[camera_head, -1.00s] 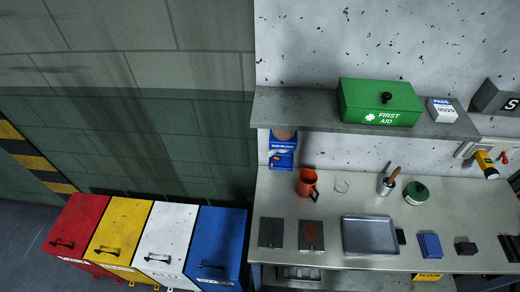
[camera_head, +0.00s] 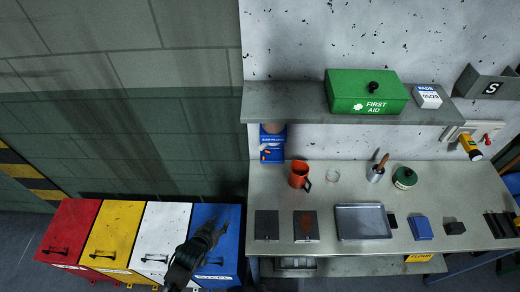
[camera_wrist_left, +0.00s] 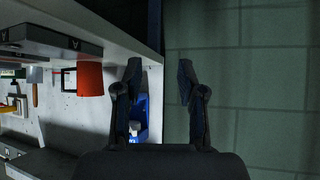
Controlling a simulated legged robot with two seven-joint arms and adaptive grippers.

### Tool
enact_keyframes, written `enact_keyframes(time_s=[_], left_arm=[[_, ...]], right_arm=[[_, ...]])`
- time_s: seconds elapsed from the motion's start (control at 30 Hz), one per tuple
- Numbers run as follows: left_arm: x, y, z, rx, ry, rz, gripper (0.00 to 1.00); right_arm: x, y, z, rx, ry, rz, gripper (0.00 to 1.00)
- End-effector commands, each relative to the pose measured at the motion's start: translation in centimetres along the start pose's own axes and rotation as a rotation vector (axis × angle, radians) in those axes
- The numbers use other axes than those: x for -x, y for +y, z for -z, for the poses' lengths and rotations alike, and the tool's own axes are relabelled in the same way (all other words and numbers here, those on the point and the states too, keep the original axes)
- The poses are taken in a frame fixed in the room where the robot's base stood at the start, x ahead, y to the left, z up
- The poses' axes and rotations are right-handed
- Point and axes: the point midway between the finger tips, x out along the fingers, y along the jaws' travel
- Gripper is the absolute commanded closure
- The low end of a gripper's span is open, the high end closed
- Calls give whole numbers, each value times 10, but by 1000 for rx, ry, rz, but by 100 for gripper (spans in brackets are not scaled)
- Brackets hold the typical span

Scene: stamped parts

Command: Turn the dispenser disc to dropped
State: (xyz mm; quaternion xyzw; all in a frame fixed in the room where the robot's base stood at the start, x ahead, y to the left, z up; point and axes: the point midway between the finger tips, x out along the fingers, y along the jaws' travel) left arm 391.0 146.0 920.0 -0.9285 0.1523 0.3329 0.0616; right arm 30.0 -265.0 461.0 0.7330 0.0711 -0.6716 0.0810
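The blue ear-plug dispenser (camera_head: 272,154) is fixed to the wall below the left end of the shelf. Its upper part is shaded by the shelf, and I cannot make out how its disc is turned. The blue dispenser also shows in the left wrist view (camera_wrist_left: 139,117), partly hidden behind a finger. My left gripper (camera_head: 214,224) is over the blue bin, below and left of the dispenser and apart from it. In the left wrist view its two fingers (camera_wrist_left: 158,78) are spread with nothing between them. My right gripper is not in view.
A grey shelf (camera_head: 290,103) with a green first-aid box (camera_head: 366,93) overhangs the dispenser. The bench (camera_head: 340,256) below holds an orange mug (camera_head: 299,174), a grey tray (camera_head: 362,222) and several small parts. The blue bin (camera_head: 228,225) stands left of the bench. The wall left of the dispenser is bare.

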Motion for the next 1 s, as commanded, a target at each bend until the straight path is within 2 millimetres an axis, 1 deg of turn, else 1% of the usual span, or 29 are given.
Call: enact_keyframes(time_s=[0.03,0.07,0.1,0.17,0.2,0.3,0.4,0.5,0.63,0.77,0.9,1.0], left_arm=[[-3,1,36,-34,112,-34,60],[-5,4,54,-44,172,-58,60],[-6,7,75,-58,248,-92,60],[-7,12,104,-78,353,-144,60],[-7,15,122,-90,418,-179,60],[-4,19,157,-113,551,-261,60],[1,20,177,-127,633,-319,60],[4,21,187,-130,671,-349,60],[-2,24,196,-127,683,-357,60],[-18,29,210,-125,684,-357,60],[-42,39,229,-123,684,-356,60],[-59,46,243,-123,684,-356,60]], right_arm=[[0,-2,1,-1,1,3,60],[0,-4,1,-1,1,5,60],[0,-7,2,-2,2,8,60],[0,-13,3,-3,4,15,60],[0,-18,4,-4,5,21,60],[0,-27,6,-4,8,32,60],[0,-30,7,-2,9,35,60],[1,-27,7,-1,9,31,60],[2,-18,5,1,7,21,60],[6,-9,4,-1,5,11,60],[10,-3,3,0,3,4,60],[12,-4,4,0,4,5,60]])
